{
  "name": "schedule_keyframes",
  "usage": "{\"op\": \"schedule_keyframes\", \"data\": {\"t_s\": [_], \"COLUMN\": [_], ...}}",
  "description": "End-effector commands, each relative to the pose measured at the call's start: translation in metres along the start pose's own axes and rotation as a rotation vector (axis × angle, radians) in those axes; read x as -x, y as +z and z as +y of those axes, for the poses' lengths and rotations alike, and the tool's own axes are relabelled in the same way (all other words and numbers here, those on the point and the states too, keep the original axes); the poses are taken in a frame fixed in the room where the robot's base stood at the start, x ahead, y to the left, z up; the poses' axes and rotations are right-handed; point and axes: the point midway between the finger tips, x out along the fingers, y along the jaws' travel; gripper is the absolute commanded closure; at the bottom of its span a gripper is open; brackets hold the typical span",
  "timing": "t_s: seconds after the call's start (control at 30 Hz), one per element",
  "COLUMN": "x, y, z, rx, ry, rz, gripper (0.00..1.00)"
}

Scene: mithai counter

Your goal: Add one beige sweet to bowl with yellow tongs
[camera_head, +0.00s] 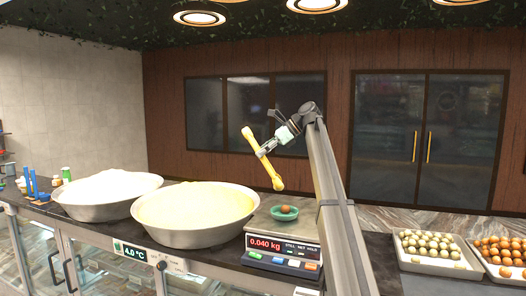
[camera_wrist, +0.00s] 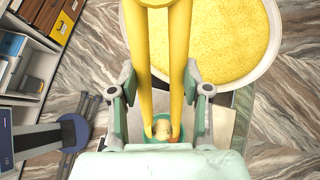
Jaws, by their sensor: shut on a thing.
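My gripper (camera_head: 268,148) is shut on the yellow tongs (camera_head: 249,137), which hang slanted in the air above the counter. Their lower end is up and slightly left of the small green bowl (camera_head: 285,216). The bowl sits on the scale (camera_head: 283,244) and holds an orange-brown sweet (camera_head: 286,209). In the wrist view the tongs (camera_wrist: 181,50) run down from the top, with my gripper's fingers (camera_wrist: 160,100) on either side. A beige sweet (camera_wrist: 162,128) shows between the tong tips, over the bowl (camera_wrist: 163,147); it appears held by them, though the contact is hard to see.
The scale reads 0.040 kg. Wide metal bowls of yellow (camera_head: 195,240) and white (camera_head: 100,214) contents stand to its left. At right are a tray of beige sweets (camera_head: 432,269) and a tray of orange sweets (camera_head: 497,279). Open air surrounds the tongs.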

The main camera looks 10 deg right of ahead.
Motion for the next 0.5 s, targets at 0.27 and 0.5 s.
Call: {"op": "schedule_keyframes", "data": {"t_s": [0.27, 0.5], "x": [-0.012, -0.028], "y": [-0.015, -0.036], "z": [0.002, 0.003], "rx": [0.000, -0.001], "ry": [0.000, 0.000], "rz": [0.000, 0.000], "gripper": [1.00, 1.00]}}
